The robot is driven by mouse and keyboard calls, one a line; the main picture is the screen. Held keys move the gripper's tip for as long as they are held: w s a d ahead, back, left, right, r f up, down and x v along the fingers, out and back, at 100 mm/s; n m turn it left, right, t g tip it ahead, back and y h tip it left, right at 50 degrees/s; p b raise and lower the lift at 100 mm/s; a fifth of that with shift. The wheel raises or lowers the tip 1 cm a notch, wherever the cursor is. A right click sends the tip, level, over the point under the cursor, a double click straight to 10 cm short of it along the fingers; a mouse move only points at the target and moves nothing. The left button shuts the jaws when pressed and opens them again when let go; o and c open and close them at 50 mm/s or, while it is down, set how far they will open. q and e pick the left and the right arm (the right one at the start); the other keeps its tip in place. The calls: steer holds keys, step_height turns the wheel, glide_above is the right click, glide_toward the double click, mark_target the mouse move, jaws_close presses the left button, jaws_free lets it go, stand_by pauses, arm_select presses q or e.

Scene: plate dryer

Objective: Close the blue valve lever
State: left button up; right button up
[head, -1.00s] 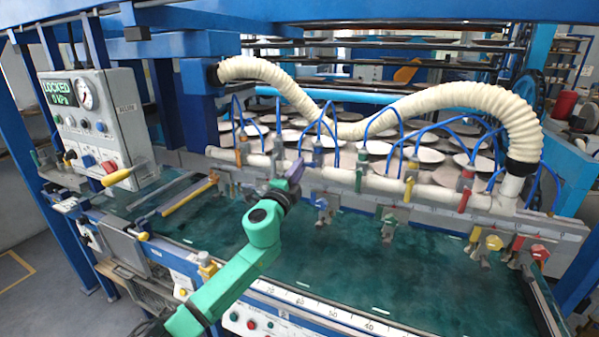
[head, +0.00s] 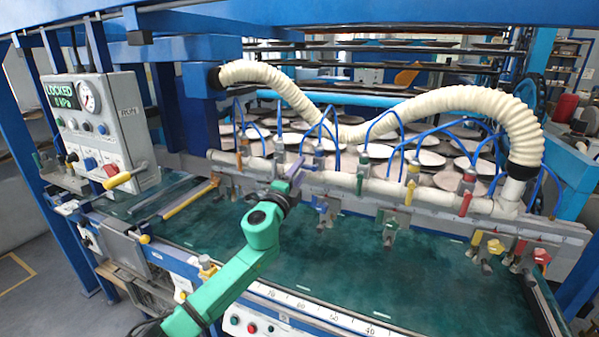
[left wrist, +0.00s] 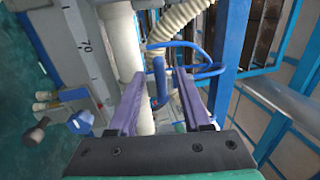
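In the left wrist view the blue lever (left wrist: 159,78) stands between the two purple fingers, with a gap on each side. My left gripper (head: 297,168) is at the pipe beside the lever; its spread fingers also show in the left wrist view (left wrist: 160,82). It is open and holds nothing. In the head view the fingers look narrow and partly overlap the pipe. My right gripper is not in view.
The white manifold pipe (head: 385,186) carries green, yellow and red levers near the blue one. Thin blue hoses (head: 380,124) loop above it, and a ribbed cream hose (head: 440,105) arches behind. A control panel (head: 100,130) stands at left. The green bed (head: 340,255) in front is mostly clear.

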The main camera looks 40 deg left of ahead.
arm_select(q)
steer(key=b+v, duration=0.3)
steer(key=v, duration=1.1)
steer(key=shift+s, duration=0.3)
steer(key=shift+f, duration=0.1)
